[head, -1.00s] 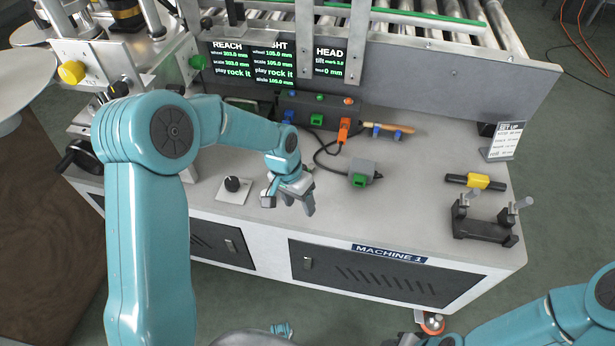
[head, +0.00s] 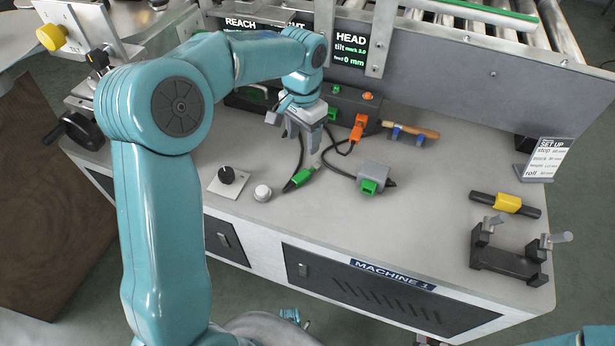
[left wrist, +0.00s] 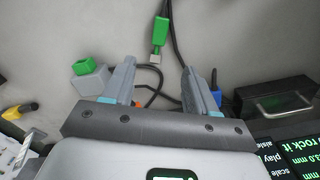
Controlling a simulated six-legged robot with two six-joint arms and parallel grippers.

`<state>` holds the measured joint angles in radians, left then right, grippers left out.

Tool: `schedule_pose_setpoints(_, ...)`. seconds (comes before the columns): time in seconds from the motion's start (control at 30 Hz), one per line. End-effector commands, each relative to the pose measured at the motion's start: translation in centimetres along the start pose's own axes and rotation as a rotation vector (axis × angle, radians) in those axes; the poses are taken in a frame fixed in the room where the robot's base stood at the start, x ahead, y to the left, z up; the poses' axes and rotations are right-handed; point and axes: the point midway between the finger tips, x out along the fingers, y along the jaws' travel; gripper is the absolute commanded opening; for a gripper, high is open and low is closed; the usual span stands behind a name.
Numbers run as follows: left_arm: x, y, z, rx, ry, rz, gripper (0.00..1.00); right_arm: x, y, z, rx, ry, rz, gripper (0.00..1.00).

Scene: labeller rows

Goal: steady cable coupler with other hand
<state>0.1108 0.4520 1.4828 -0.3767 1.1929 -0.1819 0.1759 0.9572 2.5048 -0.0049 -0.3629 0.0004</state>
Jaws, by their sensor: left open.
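The cable coupler, a grey block with a green socket (head: 373,177), lies on the bench top with a dark cable; it also shows in the left wrist view (left wrist: 92,80). A green plug (head: 299,178) on a dark cable lies to its left, and it shows beyond the fingers in the left wrist view (left wrist: 160,32). My left gripper (head: 303,140) is open and empty, above the bench behind the green plug. In the left wrist view its two fingers (left wrist: 158,68) stand apart with cable beyond them. My right gripper is not seen; only part of that arm shows at lower right.
A dark box with an orange connector (head: 357,128) stands behind. A wooden-handled tool (head: 420,132) rests on blue holders. A knob plate (head: 227,178) and white button (head: 262,192) are at left. A yellow-black piece (head: 508,203) and black fixture (head: 510,262) are at right. The front middle is clear.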

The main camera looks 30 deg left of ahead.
Motion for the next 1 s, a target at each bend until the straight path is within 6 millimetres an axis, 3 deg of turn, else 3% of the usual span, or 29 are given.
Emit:
schedule_pose_setpoints(0.03, 1.8, 0.1, 0.2, 0.0, -0.004, 0.002, 0.57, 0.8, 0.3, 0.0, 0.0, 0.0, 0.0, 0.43)
schedule_pose_setpoints(0.1, 3.4, 0.1, 0.2, 0.0, -0.003, 0.002, 0.57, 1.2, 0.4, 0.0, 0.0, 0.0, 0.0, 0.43)
schedule_pose_setpoints(0.23, 5.7, 0.1, 0.2, 0.001, -0.002, 0.002, 0.57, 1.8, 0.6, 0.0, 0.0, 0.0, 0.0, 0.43)
schedule_pose_setpoints(0.53, 7.8, 0.3, -0.1, 0.003, -0.001, 0.001, 0.57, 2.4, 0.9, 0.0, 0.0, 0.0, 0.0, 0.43)
schedule_pose_setpoints(0.8, 12.0, 0.4, -0.1, 0.003, -0.001, 0.002, 0.57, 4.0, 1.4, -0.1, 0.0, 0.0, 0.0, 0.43)
schedule_pose_setpoints(1.0, 12.0, 0.4, -0.1, 0.002, 0.002, 0.001, 0.57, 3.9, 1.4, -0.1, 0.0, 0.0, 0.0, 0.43)
